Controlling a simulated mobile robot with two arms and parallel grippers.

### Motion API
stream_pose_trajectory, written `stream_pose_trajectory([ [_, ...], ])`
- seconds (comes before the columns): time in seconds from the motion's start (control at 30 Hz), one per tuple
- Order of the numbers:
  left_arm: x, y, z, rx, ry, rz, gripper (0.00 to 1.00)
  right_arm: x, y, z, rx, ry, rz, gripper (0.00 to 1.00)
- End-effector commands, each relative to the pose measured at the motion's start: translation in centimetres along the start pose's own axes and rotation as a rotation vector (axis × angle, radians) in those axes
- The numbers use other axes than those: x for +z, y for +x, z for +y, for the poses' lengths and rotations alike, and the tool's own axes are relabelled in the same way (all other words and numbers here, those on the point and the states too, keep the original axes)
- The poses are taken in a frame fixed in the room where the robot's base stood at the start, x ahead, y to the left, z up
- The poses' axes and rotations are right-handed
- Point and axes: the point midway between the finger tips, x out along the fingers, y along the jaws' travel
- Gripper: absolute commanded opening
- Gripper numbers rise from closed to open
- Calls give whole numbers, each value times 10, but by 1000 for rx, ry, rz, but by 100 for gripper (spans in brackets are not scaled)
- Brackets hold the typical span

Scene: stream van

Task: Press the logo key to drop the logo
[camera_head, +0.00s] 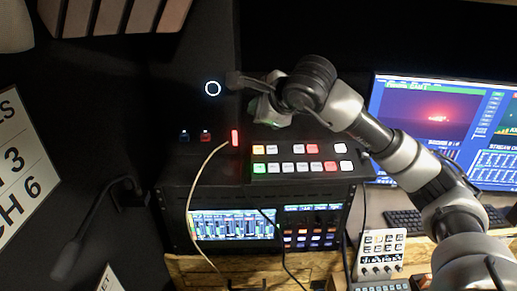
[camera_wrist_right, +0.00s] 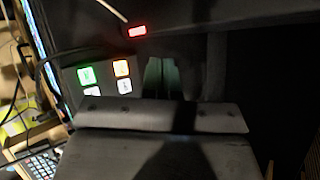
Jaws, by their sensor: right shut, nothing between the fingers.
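A black switcher panel (camera_head: 262,178) with rows of lit keys lies on top of the equipment rack. Its keys are white, orange, red and green; their labels are too small to read, so I cannot tell which is the logo key. My right gripper (camera_head: 262,112) hangs above and behind the panel's back left part, apart from the keys. In the wrist view its fingers (camera_wrist_right: 160,78) are shut and empty, with a green key (camera_wrist_right: 87,76) and an orange key (camera_wrist_right: 122,68) of the panel to their left. My left gripper is not in view.
A red light (camera_head: 235,138) stands left of the panel. A screen and control rack (camera_head: 232,225) is below it. A white keypad (camera_head: 380,250) and a keyboard (camera_head: 405,218) lie at right, before a monitor (camera_head: 440,105). A microphone arm (camera_head: 95,220) is at left. Cables hang across the rack.

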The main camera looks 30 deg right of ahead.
Motion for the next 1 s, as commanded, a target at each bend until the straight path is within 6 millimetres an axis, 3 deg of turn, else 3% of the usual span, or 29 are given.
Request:
stream_pose_trajectory([
  [0.33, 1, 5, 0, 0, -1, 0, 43, -4, 7, 6, 4, 1, -2, 0],
  [0.73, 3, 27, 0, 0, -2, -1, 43, -32, 44, 35, 6, 2, -3, 0],
  [0.8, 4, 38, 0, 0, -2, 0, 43, -37, 52, 41, 5, 3, -4, 0],
  [1.0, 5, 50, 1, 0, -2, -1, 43, -43, 61, 46, 3, 2, -5, 0],
])
